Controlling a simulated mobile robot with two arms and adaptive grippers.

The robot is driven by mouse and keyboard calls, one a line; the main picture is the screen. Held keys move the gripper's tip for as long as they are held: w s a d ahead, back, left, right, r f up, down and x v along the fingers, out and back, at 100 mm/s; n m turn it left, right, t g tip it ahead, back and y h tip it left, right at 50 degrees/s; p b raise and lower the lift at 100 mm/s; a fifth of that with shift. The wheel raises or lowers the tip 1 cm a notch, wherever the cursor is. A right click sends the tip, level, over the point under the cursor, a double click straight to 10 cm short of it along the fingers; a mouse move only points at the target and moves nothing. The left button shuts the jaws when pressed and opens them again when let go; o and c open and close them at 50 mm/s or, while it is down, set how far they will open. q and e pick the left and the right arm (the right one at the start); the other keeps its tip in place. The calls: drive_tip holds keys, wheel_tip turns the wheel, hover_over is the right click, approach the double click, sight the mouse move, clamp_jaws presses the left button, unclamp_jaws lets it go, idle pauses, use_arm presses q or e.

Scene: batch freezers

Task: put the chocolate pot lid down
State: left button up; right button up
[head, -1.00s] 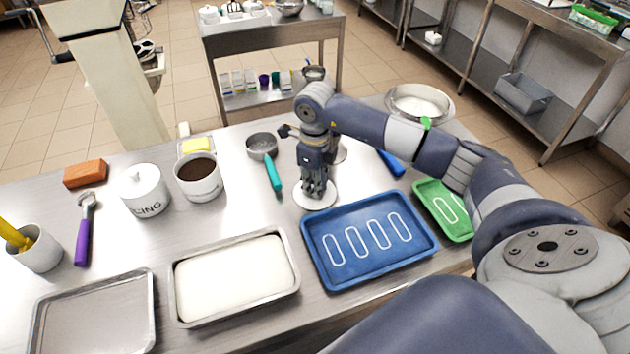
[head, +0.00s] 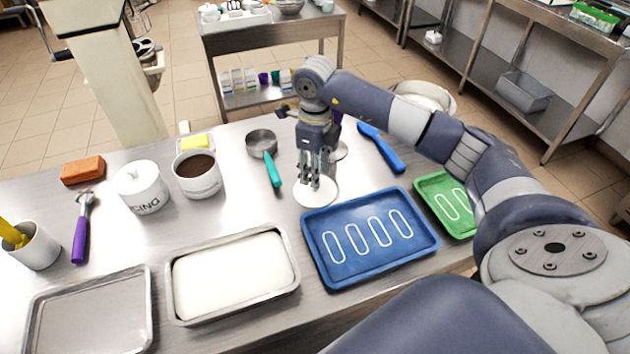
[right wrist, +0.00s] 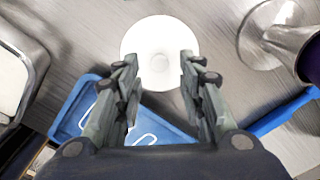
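The white round chocolate pot lid (head: 322,198) lies flat on the steel table, just behind the blue tray. It also shows in the right wrist view (right wrist: 160,28), with its small knob in the middle. My right gripper (head: 317,184) points straight down over the lid. Its two fingers stand apart on either side of the knob, with gaps showing in the right wrist view. The chocolate pot (head: 198,181) is a white pot, uncovered, with dark brown chocolate inside, to the left. My left gripper is not in view.
The blue tray (head: 371,271) with white outlines and a green tray (head: 432,184) are at the right. A teal-handled pan (head: 262,142) lies left of the lid. A white lidded pot (head: 141,196) stands beside the chocolate pot.

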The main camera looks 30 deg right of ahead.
wheel_tip(320, 180, up, 8)
drive_tip(key=b, duration=0.1)
drive_tip(key=shift+b, duration=0.3)
idle(0.3)
